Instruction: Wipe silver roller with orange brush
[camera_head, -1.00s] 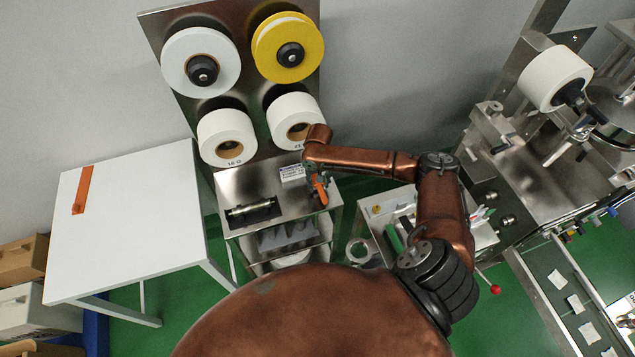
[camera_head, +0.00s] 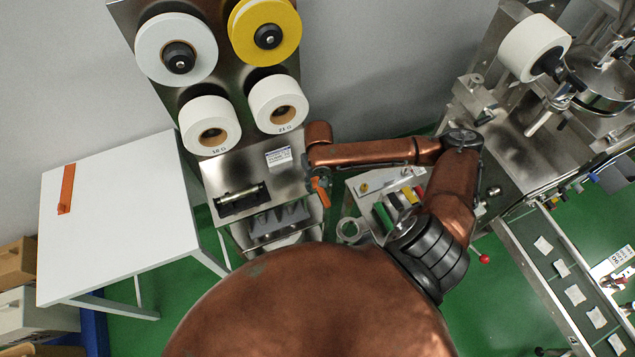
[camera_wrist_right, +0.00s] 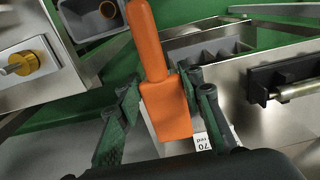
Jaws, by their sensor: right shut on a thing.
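The silver roller (camera_head: 240,194) lies in a dark recess on the steel ledge below the tape reels. It also shows at the right edge in the right wrist view (camera_wrist_right: 300,90). My right gripper (camera_head: 314,181) is to the right of the roller, by the ledge's right edge, apart from it. It is shut on the orange brush (camera_head: 321,192). In the right wrist view the brush (camera_wrist_right: 165,100) sits between the two fingers, its round handle pointing up in the picture. Any bristles are hidden. My left gripper is not in view.
A white label (camera_head: 279,157) stands on the ledge between roller and gripper. Grey bins (camera_head: 278,222) sit below the ledge. White and yellow reels (camera_head: 265,32) hang above. A white table (camera_head: 120,215) with an orange strip (camera_head: 67,188) is at left. A tray of coloured items stands at right.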

